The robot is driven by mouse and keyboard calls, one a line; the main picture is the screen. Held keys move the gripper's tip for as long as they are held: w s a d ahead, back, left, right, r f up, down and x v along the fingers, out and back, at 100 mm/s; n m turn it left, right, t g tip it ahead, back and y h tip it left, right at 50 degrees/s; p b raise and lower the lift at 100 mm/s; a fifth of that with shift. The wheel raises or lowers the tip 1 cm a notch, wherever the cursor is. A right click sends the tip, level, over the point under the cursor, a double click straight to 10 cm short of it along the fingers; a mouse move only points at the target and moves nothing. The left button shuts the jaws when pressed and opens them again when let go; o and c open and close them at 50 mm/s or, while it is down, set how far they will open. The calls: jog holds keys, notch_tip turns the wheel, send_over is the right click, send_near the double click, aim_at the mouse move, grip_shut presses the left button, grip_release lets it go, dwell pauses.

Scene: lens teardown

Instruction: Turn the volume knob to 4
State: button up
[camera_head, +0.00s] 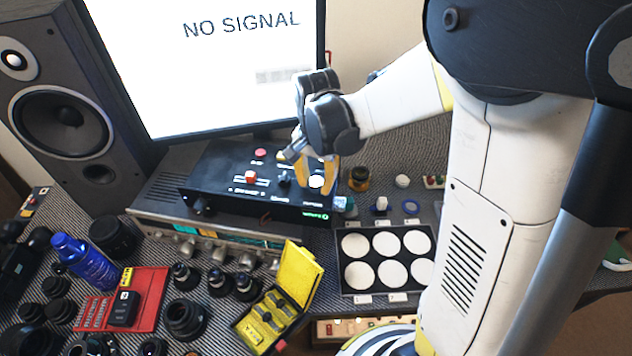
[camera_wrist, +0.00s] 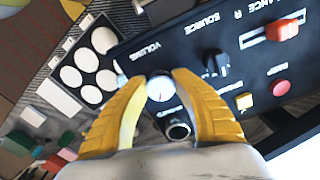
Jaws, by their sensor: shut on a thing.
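The volume knob (camera_wrist: 158,88) is a round knob with a white top and a small red mark. It sits by the "VOLUME" lettering on a black control box (camera_wrist: 185,45). In the wrist view my gripper (camera_wrist: 158,82) has its two yellow fingers on either side of the knob, shut on it. In the head view my gripper (camera_head: 308,172) reaches down onto the right end of the black control box (camera_head: 255,207), and the white knob top (camera_head: 316,181) shows between its fingers. The scale numbers around the knob are too small to read.
A black source knob (camera_wrist: 215,64), a red-orange slider (camera_wrist: 282,30), a red button (camera_wrist: 281,88) and a yellow button (camera_wrist: 244,101) are on the same box. A monitor (camera_head: 215,75) stands behind it. A tray with white discs (camera_head: 340,270) lies to the right.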

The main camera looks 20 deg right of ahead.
dwell(0.4)
jog(key=o, duration=1.2)
notch_tip(320, 180, up, 12)
jog(key=shift+s, duration=0.1)
jog(key=n+t+b, duration=0.2)
jog(key=n+t, duration=0.1)
jog(key=n, duration=0.1)
send_near(316, 183)
jog(key=s+r, duration=0.3)
jog(key=s, duration=0.1)
jog(key=s+f+n+t, duration=0.1)
jog(key=s, duration=0.1)
jog(key=s+n+t, duration=0.1)
jog(key=n, duration=0.1)
jog(key=s+f+n+t, duration=0.1)
jog(key=s+n+t, duration=0.1)
jog(key=shift+s+d+f+b, duration=0.2)
jog(key=shift+s+f+b, duration=0.1)
jog(key=shift+s+b, duration=0.05)
